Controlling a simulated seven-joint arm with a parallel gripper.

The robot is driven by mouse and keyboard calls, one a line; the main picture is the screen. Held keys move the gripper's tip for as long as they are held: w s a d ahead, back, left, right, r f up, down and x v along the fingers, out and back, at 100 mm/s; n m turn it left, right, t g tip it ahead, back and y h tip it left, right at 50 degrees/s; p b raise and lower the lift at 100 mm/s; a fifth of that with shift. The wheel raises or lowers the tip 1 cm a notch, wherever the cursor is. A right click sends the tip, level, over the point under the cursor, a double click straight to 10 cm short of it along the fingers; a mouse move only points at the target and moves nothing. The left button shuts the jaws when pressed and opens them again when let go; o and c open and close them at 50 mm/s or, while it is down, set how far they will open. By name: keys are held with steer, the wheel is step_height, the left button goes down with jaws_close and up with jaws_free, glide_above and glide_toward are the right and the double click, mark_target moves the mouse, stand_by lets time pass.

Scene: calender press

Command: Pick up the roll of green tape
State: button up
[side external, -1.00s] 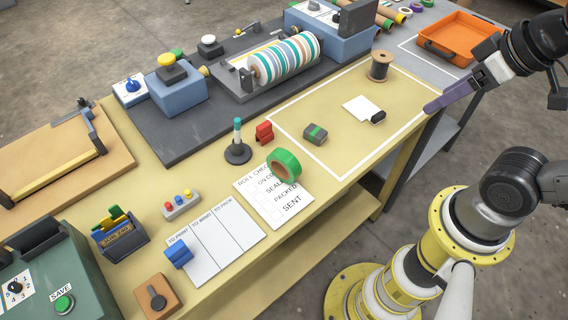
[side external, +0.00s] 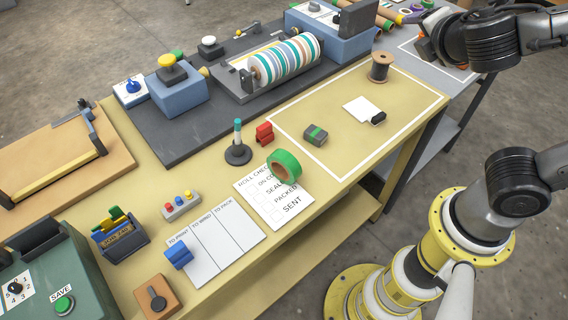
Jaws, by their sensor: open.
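The roll of green tape (side external: 291,161) rests at the top right of the white roll checklist card (side external: 285,203), covering part of its printing. Its brown core opening faces the camera; it appears to stand on its rim. My gripper (side external: 418,32) is at the upper right, over the far grey table and well away from the tape. It is open, with nothing seen between its fingers, which are small and partly hidden by the wrist.
Near the tape are a dark pen stand (side external: 238,152), a red clip (side external: 264,133) and a grey-green block (side external: 315,135). A thread spool (side external: 380,67) and a white tag (side external: 361,108) lie in the white-outlined area. The striped roller (side external: 285,57) is behind.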

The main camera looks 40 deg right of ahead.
steer(key=w+a+r+n+t+y, duration=0.2)
steer(key=w+a+n+t+y, duration=0.35)
steer(key=a+n, duration=0.55)
steer(key=n+t+y, duration=0.3)
steer(key=n+y, duration=0.3)
steer(key=n, duration=0.3)
glide_above(298, 174)
steer(key=f, duration=0.1)
steer(key=shift+n, duration=0.5)
steer(key=f, duration=2.7)
steer(key=shift+s+d, duration=0.1)
steer(key=shift+s, duration=0.1)
steer(key=shift+w+a, duration=0.2)
steer(key=shift+w, duration=1.05)
steer(key=shift+w+a, duration=0.2)
steer(key=shift+w, duration=1)
steer(key=shift+w+a, duration=0.2)
steer(key=shift+w, duration=1.05)
steer(key=shift+c, duration=0.3)
jaws_close()
